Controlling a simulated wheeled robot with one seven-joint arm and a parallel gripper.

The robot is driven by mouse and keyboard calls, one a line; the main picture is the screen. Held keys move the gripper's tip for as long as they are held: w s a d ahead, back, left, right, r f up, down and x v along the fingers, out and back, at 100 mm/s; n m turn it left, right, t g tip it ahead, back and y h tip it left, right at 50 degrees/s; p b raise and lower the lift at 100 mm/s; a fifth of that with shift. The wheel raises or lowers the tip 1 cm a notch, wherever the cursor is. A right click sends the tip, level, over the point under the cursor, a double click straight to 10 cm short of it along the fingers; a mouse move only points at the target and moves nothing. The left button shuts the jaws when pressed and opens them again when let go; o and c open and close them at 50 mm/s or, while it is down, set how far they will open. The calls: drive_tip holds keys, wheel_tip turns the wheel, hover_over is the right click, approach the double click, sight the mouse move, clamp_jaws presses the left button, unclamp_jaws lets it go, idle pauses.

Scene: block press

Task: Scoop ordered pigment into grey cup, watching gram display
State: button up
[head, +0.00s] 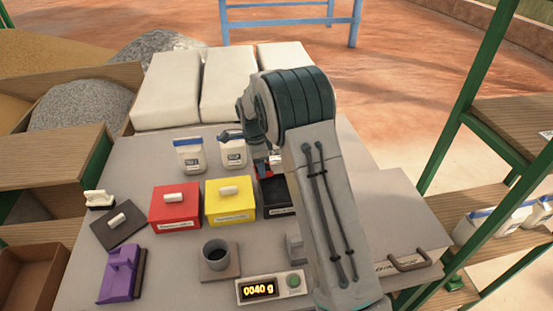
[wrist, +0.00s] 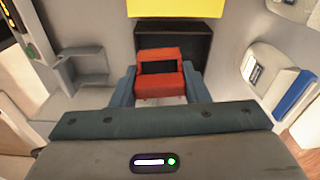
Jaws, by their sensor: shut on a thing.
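The grey cup (head: 216,253) stands upright on a square plate at the front middle of the table; its inside looks dark. The gram display (head: 259,290) reads 0040 g. My gripper (wrist: 158,84) is shut on a red scoop-like tool (wrist: 160,86) with a dark patch in its middle; I cannot tell whether that is pigment. The tool is over or just beside the black box (head: 275,197), which my arm partly hides. The black box also shows in the wrist view (wrist: 195,42). The red box (head: 175,208) and yellow box (head: 231,202) have lids with white handles.
A dark lid (head: 119,226) with a white handle lies left of the red box. A purple tool (head: 121,278) stands at the front left. Two labelled white containers (head: 189,157) stand behind the boxes, before large white sacks (head: 166,88). A green-framed shelf (head: 468,95) is on the right.

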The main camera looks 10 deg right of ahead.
drive_tip(key=s+a+n+b, duration=0.2)
drive_tip(key=s+a+n, duration=0.3)
drive_tip(key=s+a, duration=1.75)
drive_tip(key=w+d+f+g+y+b, duration=0.3)
drive_tip(key=d+f+y+b, duration=0.2)
drive_tip(key=d+y+b, duration=0.1)
drive_tip(key=shift+w+d+g+y+b, duration=0.2)
drive_tip(key=shift+w+g+y+b, duration=0.3)
drive_tip(key=shift+y, duration=0.3)
drive_tip(key=shift+w+d+g+y, duration=0.1)
drive_tip(key=shift+d+g+y, duration=0.25)
drive_tip(key=shift+y, duration=0.3)
drive_tip(key=shift+w+d+g+y, duration=0.1)
drive_tip(key=shift+d+g+y, duration=0.2)
drive_tip(key=shift+y, duration=0.35)
drive_tip(key=shift+a+r, duration=0.1)
drive_tip(key=shift+r, duration=0.05)
